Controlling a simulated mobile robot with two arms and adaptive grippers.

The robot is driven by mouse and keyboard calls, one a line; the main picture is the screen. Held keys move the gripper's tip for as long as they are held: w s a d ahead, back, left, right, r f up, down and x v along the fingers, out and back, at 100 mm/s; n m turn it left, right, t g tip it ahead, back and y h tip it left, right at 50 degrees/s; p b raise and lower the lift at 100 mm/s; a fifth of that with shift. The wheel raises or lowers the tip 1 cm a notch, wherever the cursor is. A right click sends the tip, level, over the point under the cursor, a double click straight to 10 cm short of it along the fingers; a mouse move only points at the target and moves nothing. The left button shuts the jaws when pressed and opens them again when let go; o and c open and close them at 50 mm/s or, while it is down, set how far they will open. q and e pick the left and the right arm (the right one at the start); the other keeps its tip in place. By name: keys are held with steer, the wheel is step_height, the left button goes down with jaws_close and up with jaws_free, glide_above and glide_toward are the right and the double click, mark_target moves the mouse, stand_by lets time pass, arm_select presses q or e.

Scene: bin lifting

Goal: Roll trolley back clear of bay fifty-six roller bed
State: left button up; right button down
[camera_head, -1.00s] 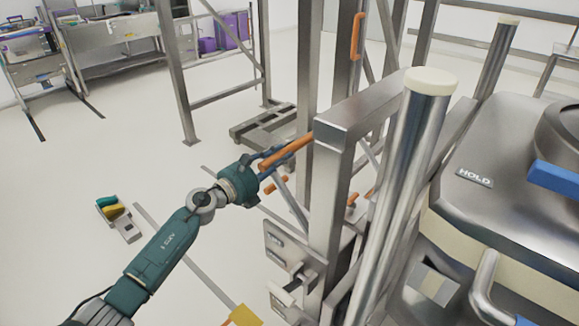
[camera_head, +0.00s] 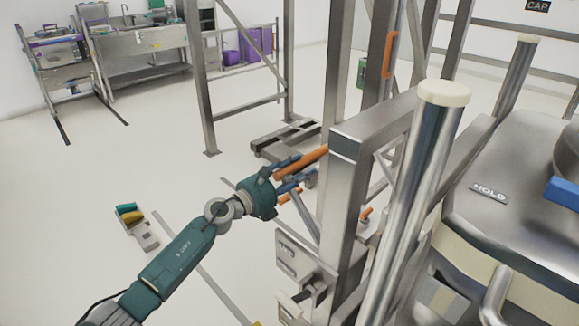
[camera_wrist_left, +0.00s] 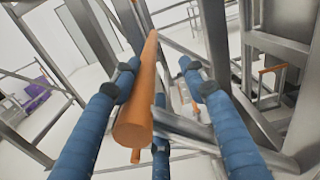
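A steel frame (camera_head: 343,190) with orange handles, which looks like the trolley, stands upright at the centre. My left gripper (camera_head: 292,174) is at its orange bar handle (camera_head: 312,158), with blue fingers on either side of the bar. In the left wrist view the orange bar (camera_wrist_left: 142,95) runs between the spread fingers (camera_wrist_left: 158,85), close to the left one and with a clear gap to the right one. The gripper looks open around the bar; whether a finger touches it is unclear. My right gripper is out of view. I cannot make out a bay fifty-six label or roller bed.
A steel vessel marked HOLD (camera_head: 520,215) and a thick, cream-capped post (camera_head: 420,190) crowd the right. A low pallet-like base (camera_head: 287,141) lies behind the gripper. A small grey item with coloured parts (camera_head: 138,228) lies on the floor. Open floor (camera_head: 90,185) lies at left.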

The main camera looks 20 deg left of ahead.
arm_select(q)
steer(key=v, duration=1.1)
steer(key=shift+s, duration=0.45)
